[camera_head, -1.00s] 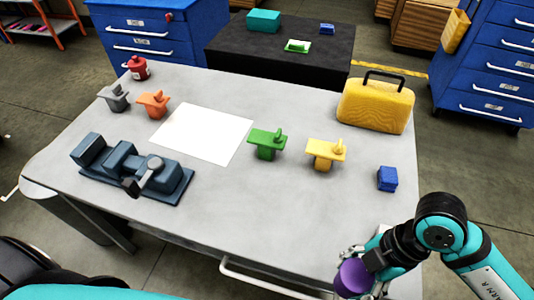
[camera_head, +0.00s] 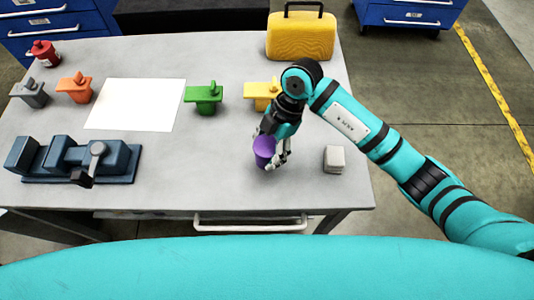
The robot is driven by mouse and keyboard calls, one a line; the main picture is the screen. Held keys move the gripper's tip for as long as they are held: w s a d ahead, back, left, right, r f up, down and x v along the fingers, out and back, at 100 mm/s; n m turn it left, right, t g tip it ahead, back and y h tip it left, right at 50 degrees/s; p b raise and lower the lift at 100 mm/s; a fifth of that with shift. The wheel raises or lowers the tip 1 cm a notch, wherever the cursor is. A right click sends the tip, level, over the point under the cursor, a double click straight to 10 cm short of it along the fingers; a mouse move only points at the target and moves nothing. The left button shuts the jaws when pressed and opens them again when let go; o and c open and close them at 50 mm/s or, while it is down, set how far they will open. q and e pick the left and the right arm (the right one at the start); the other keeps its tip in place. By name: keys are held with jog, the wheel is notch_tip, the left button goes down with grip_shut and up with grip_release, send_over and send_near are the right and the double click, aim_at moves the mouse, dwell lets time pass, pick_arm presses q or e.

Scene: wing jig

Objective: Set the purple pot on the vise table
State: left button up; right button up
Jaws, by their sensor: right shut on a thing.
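The purple pot (camera_head: 263,152) is in my right gripper (camera_head: 272,155), over the front right part of the grey vise table (camera_head: 210,150). The gripper is shut on the pot, which looks upright. I cannot tell whether its bottom touches the tabletop. The dark blue vise (camera_head: 80,160) sits at the table's front left, well apart from the pot. My left gripper is not in view.
A pale block (camera_head: 334,159) stands right of the pot. Green (camera_head: 204,97) and yellow (camera_head: 259,93) pieces and a yellow case (camera_head: 300,37) stand behind. A white sheet (camera_head: 136,105) lies left. The front middle is clear.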

jog(key=shift+s+f+p, duration=0.1)
jog(key=shift+f+p, duration=0.2)
jog(key=shift+f, duration=1.3)
jog(key=o, duration=1.4)
jog(key=shift+c, duration=0.2)
jog(key=b+v, duration=0.1)
jog(key=v, duration=1.1)
